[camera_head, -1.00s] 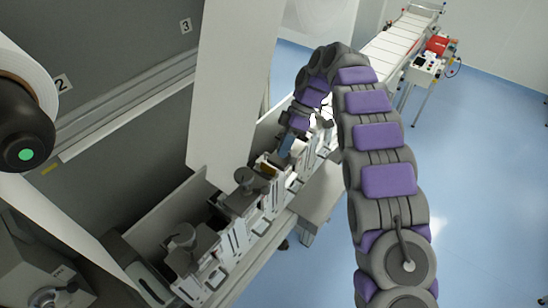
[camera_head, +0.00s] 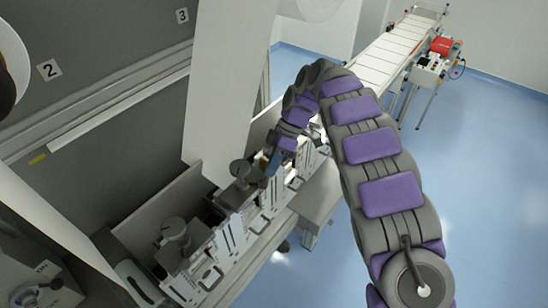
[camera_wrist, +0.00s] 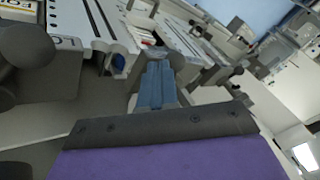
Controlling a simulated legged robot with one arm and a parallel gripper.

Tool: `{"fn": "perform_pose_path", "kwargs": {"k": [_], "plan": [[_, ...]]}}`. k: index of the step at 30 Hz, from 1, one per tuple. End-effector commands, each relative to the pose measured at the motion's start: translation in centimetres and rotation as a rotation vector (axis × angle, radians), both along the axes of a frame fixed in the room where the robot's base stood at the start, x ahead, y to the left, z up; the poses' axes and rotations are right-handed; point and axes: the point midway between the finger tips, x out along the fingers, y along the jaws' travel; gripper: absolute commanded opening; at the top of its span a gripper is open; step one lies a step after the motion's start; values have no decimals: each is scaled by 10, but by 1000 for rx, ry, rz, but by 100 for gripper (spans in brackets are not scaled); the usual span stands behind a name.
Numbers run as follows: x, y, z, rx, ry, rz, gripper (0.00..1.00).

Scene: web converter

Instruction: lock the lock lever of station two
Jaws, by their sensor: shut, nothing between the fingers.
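My gripper (camera_head: 272,164) has blue fingers and hangs at the end of my grey and purple arm, over the row of station units. Its fingers are shut and empty. In the wrist view the closed fingers (camera_wrist: 155,86) point away from the camera, with a small dark blue knob (camera_wrist: 118,63) to their left. A grey station unit with a round dark knob (camera_head: 240,168) is just left of the gripper in the head view. I cannot tell which part is the lock lever of station two, or whether the fingers touch anything.
Signs "2" (camera_head: 48,69) and "3" (camera_head: 182,15) are on the grey wall panel. A wide pale web (camera_head: 222,85) hangs left of my arm. Another knobbed unit (camera_head: 175,232) stands nearer. A white conveyor (camera_head: 390,50) is at the back; the blue floor (camera_head: 480,180) at right is clear.

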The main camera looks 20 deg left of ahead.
Motion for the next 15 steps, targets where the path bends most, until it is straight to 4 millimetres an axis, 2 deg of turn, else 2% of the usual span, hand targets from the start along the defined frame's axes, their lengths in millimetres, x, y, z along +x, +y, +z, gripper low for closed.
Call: {"fn": "perform_pose_path", "kwargs": {"k": [6,15], "plan": [[-5,8,-8,-6,1,3,0],[-5,3,-7,-1,2,2,0]]}}
